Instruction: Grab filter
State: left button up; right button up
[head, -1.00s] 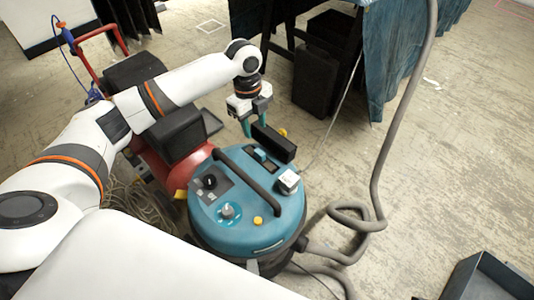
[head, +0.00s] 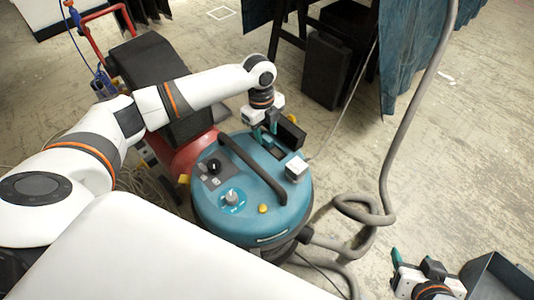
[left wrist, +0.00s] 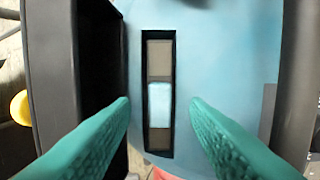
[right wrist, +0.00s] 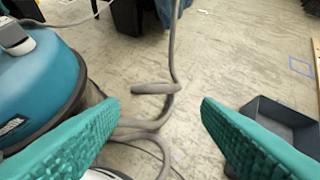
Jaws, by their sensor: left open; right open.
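The blue vacuum cleaner (head: 240,205) stands on the floor with a dark slot in its top. In the left wrist view a light-blue block (left wrist: 159,104), which looks like the filter, sits inside the slot (left wrist: 158,60). My left gripper (head: 265,132) is open and empty above the slot. In the left wrist view its fingers (left wrist: 159,108) lie on either side of the slot, apart from the block. In the head view the gripper hides most of the block. My right gripper (head: 416,258) is open and empty to the right of the vacuum; its fingers also show in the right wrist view (right wrist: 160,110).
A black raised box (head: 291,133) stands just right of the slot. A dark handle (head: 250,170) arches over the vacuum's top. A grey hose (head: 400,130) loops beside the vacuum. A dark open bin (right wrist: 285,120) lies at the right. Open floor surrounds the hose.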

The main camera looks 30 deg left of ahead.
aim_at(267, 150)
pick_arm(q)
notch_tip(267, 150, down, 3)
jog(key=shift+d+r+b, duration=0.15)
jog(key=shift+r+b, duration=0.05)
jog(key=shift+b, duration=0.15)
pick_arm(e)
jog(key=w+r+t, duration=0.1)
jog(key=w+a+r+t, duration=0.1)
jog(key=w, duration=0.1)
jog(key=shift+a+r+t+y, duration=0.1)
jog(key=shift+r+t+y, duration=0.2)
jog(key=shift+r+t, duration=0.1)
pick_arm(q)
jog(key=shift+c, duration=0.3)
grip_shut()
